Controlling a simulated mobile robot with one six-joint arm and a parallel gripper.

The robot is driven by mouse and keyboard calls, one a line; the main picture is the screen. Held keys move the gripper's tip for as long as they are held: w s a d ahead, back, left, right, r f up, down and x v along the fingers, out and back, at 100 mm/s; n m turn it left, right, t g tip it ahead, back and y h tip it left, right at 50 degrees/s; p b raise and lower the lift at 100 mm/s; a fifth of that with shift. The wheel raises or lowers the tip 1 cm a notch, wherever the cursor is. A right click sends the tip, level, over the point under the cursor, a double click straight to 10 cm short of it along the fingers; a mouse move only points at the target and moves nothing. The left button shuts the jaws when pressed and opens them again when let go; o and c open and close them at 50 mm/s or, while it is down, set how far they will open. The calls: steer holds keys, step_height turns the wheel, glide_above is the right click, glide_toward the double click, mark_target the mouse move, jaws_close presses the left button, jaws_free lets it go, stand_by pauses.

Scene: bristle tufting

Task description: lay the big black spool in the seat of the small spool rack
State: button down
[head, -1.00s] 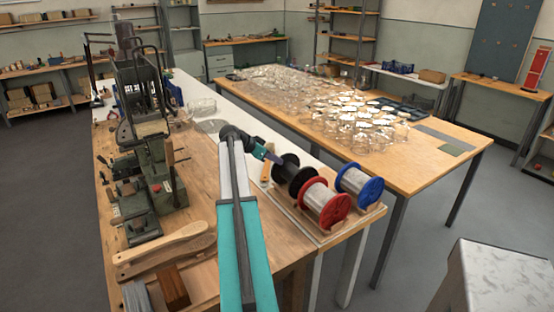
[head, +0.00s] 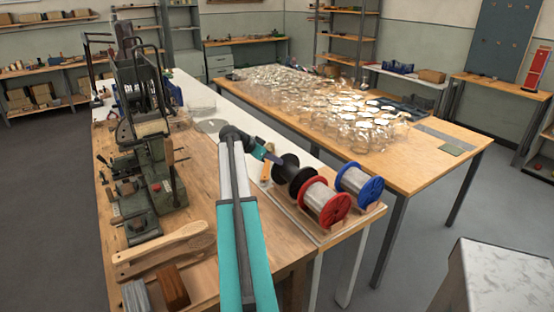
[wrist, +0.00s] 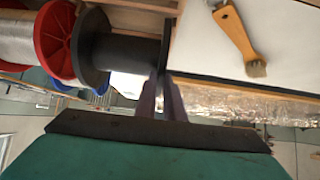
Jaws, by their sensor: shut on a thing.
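The big black spool (head: 301,180) lies on its side at the far left end of the row of spools. It also shows in the wrist view (wrist: 120,48), level, with its flange between the fingers. My gripper (head: 276,158) comes from the left and is shut on the flange; in the wrist view its fingers (wrist: 163,95) reach the flange edge. The spool rack (head: 330,236) is a low wooden frame at the table corner, mostly hidden under the spools. The seat below the black spool is hidden, so I cannot tell if the spool touches it.
A red-flanged spool of wire (head: 325,202) sits close beside the black one, with a blue-flanged spool (head: 360,183) behind it. A brush with a wooden handle (wrist: 238,38) lies near the spool. A green machine (head: 145,150) stands left of my arm.

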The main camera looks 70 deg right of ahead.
steer(key=shift+f+b, duration=0.35)
steer(key=shift+b, duration=0.05)
stand_by(0.5)
steer(key=c, duration=1.8)
jaws_free()
steer(key=o, duration=0.4)
steer(key=shift+f, duration=0.1)
steer(key=shift+w+r+p, duration=0.1)
steer(key=shift+r+p, duration=0.65)
steer(key=shift+r, duration=2.8)
